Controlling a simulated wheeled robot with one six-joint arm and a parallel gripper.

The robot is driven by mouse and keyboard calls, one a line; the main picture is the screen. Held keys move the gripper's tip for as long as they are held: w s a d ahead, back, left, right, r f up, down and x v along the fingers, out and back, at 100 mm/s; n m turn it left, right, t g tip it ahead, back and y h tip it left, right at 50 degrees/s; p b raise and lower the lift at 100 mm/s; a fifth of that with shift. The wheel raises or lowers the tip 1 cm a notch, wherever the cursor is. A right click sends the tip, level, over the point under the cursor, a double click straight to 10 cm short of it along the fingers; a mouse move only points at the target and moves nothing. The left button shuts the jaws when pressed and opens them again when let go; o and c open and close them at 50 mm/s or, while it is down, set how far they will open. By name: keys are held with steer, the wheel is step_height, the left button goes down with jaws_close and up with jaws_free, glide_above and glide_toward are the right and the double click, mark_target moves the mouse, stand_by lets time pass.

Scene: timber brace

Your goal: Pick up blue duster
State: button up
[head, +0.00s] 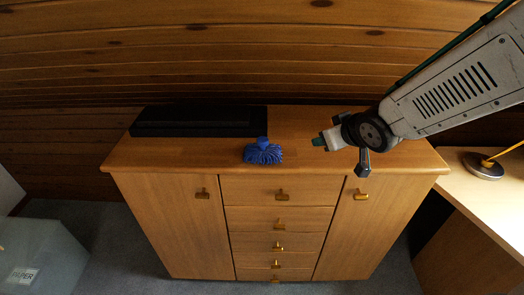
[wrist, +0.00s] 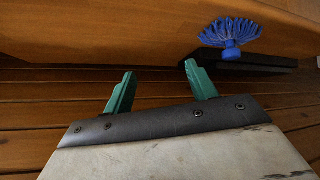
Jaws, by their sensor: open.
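The blue duster (head: 263,152) lies on top of the wooden cabinet (head: 330,125), near its front edge and in front of a black box. It has a round, fringed head and a short blue stub at the back. In the wrist view the duster (wrist: 232,34) shows at the upper right, beyond the fingertips. My gripper (head: 340,153) is to the right of the duster in the head view, apart from it. In the wrist view my gripper (wrist: 158,78) has its two green fingers spread, with nothing between them.
A long black box (head: 198,121) lies along the back left of the cabinet top. A desk (head: 500,205) with a lamp base (head: 483,166) stands at the right. A grey paper bin (head: 45,258) is at the lower left. A plank wall rises behind the cabinet.

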mark_target(266, 141)
steer(key=a+f+n+y, duration=0.1)
steer(key=a+y, duration=0.1)
steer(key=a, duration=0.1)
steer(key=w+a+f+n+y, duration=0.1)
steer(key=a+f+y, duration=0.1)
steer(key=a, duration=0.2)
steer(key=w+a+f+n+y, duration=0.1)
steer(key=a+f+y, duration=0.1)
steer(key=a, duration=0.2)
steer(key=shift+a+f+t, duration=0.1)
steer(key=shift+a+t, duration=0.15)
steer(key=shift+t, duration=0.15)
steer(key=shift+y, duration=0.3)
steer(key=x, duration=0.2)
steer(key=r+x, duration=0.1)
steer(key=x, duration=0.4)
steer(key=shift+w+a, duration=0.3)
steer(key=shift+a, duration=0.35)
steer(key=c, duration=1.1)
steer(key=shift+r, duration=0.1)
